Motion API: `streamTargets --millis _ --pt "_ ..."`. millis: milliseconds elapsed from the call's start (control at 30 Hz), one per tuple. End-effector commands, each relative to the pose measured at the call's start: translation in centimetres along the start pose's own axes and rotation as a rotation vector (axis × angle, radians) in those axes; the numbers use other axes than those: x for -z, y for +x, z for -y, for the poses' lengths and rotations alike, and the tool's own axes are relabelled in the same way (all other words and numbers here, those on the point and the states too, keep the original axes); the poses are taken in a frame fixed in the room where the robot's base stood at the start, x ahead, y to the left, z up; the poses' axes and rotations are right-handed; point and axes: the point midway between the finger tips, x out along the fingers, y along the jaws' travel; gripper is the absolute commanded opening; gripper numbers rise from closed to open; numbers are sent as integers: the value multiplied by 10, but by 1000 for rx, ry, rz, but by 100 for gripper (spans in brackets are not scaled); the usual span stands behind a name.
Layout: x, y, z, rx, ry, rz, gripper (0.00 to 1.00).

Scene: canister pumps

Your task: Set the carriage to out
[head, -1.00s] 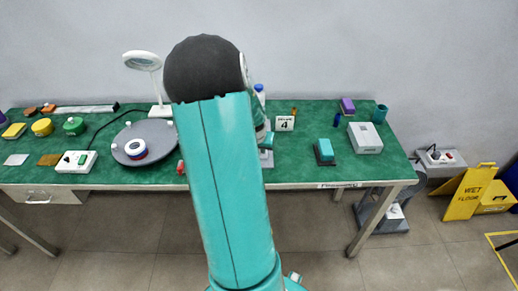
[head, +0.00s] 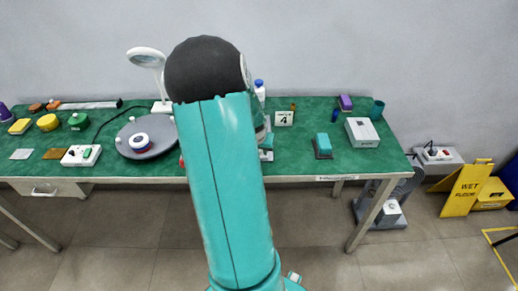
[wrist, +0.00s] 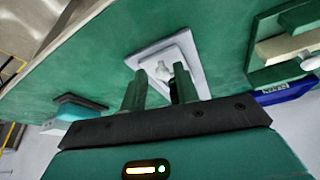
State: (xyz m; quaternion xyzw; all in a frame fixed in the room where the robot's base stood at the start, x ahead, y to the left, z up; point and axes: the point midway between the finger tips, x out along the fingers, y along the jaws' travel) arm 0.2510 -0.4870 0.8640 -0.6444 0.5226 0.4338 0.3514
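My gripper (wrist: 160,70) is open in the wrist view, its two teal fingers apart with nothing held. Beyond and between the fingertips is a pale square plate (wrist: 191,48) with a white knob (wrist: 163,71); a dark part beside the knob is partly covered by a finger. I cannot tell whether they touch. At the right of the wrist view is a stack of green and beige bars (wrist: 288,46). Which part is the carriage is not clear. In the head view my arm hides the gripper and most of the device behind it.
A teal block on a dark base (head: 322,146) and a grey box (head: 362,132) stand to the right on the green table (head: 300,163). A number 4 sign (head: 284,118) stands behind. A grey turntable (head: 129,129) and magnifier lamp (head: 146,55) are left.

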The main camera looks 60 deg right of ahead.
Motion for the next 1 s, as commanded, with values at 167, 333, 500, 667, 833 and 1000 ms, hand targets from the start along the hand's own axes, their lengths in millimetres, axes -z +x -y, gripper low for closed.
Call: streamTargets --millis 167,333,500,667,833,1000 --pt "1 0 0 1 0 -5 39" --pt "1 -2 0 1 0 -7 39" --pt "1 -18 1 3 -3 -10 39" --pt "1 -49 2 5 -3 -11 39" --pt "0 -85 2 5 -3 -9 39" --pt "-1 -116 1 5 -2 -8 39"
